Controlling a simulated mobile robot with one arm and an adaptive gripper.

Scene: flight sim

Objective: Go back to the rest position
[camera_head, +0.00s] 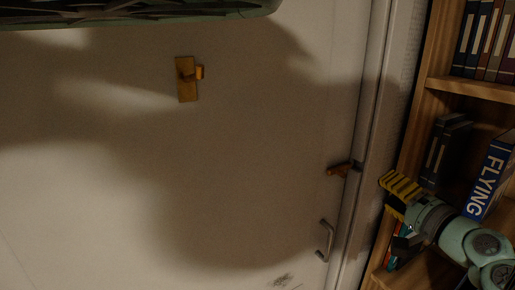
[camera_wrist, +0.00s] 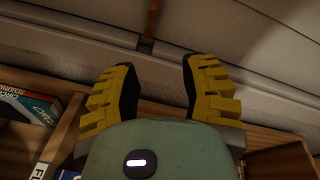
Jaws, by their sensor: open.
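My gripper (camera_wrist: 158,80) is open and empty in the wrist view, its two yellow ridged fingers spread apart. In the head view my gripper (camera_head: 399,186) is at the lower right, in front of the wooden bookshelf and beside the edge of a pale door. My green arm reaches in from the lower right corner. Nothing is between the fingers. An orange-brown latch (camera_head: 340,170) on the door's edge is a little left of the fingertips in the head view, apart from them in the picture.
The wooden bookshelf (camera_head: 470,88) holds several binders and a blue book marked FLYING (camera_head: 488,180). A metal door handle (camera_head: 326,241) and a brass plate with a knob (camera_head: 187,80) are on the pale surface. A dark green object (camera_head: 140,14) hangs across the top left.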

